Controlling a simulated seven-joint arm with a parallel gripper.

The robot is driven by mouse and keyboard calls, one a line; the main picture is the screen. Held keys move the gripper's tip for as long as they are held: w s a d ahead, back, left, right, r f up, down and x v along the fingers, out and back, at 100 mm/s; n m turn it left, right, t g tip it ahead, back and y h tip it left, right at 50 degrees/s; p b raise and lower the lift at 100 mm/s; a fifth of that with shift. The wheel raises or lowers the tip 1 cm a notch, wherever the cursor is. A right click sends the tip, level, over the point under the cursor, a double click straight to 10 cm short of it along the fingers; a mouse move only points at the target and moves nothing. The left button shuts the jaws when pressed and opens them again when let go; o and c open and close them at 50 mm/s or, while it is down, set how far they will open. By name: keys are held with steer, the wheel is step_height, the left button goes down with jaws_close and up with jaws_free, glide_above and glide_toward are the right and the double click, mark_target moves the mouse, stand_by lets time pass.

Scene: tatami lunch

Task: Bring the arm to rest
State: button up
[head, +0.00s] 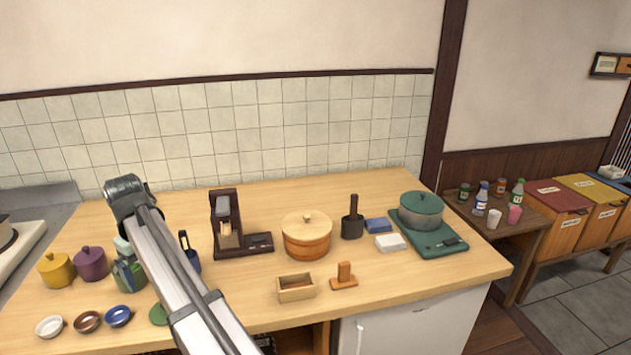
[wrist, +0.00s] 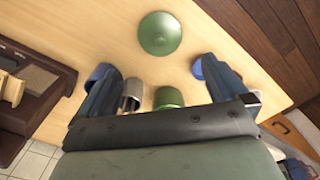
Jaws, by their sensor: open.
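My gripper (wrist: 158,65) shows in the wrist view with its two dark blue fingers spread wide apart and nothing held between them. It is above the wooden counter (head: 340,205). A round green dish (wrist: 161,34) lies past the fingertips, and a green cup-like thing (wrist: 168,98) and a grey one (wrist: 133,92) show between the fingers. In the head view my arm reaches up from the bottom edge and bends over the left part of the counter. My gripper is hard to make out there, among green and blue things.
Yellow (head: 55,271) and purple (head: 91,265) lidded pots and small dishes (head: 87,321) stand left of my arm. A dark upright device (head: 239,230), a wooden tub (head: 306,240), a small wooden box (head: 296,288) and a green pot (head: 421,211) on a scale-like base stand right.

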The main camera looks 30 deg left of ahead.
steer(key=w+d+f+m+t+h, duration=0.1)
steer(key=w+d+f+m+t, duration=0.3)
steer(key=d, duration=0.7)
steer(key=w+d+f+m+h, duration=0.1)
steer(key=d+f+h, duration=0.1)
steer(key=d+f, duration=0.75)
steer(key=w+d+f+m+g+h, duration=0.1)
steer(key=w+d+f+m+g, duration=0.1)
steer(key=w+d+f, duration=0.55)
steer(key=w+d+f+m+g, duration=0.1)
steer(key=w+d+f, duration=0.1)
steer(key=d+f, duration=0.95)
steer(key=w+d+f+m+g+h, duration=0.15)
steer(key=w+d+f, duration=0.3)
steer(key=d, duration=0.85)
steer(key=s+d+f+m+g+y, duration=0.1)
steer(key=s+d+f+m+g, duration=0.15)
steer(key=d+f, duration=0.55)
steer(key=s+d+f+m+g+y, duration=0.15)
steer(key=s+d+f, duration=0.3)
steer(key=d, duration=0.65)
steer(key=s+d+f+m+g+y, duration=0.1)
steer(key=s+d+f+m, duration=0.1)
steer(key=s+d+f, duration=0.2)
steer(key=s+d+f+m+g+y, duration=0.1)
steer(key=s+d+f, duration=0.3)
steer(key=s, duration=0.6)
steer(key=shift+s+d+f+m+y, duration=0.15)
steer(key=shift+s+d+m+y, duration=0.25)
steer(key=shift+d+m, duration=0.45)
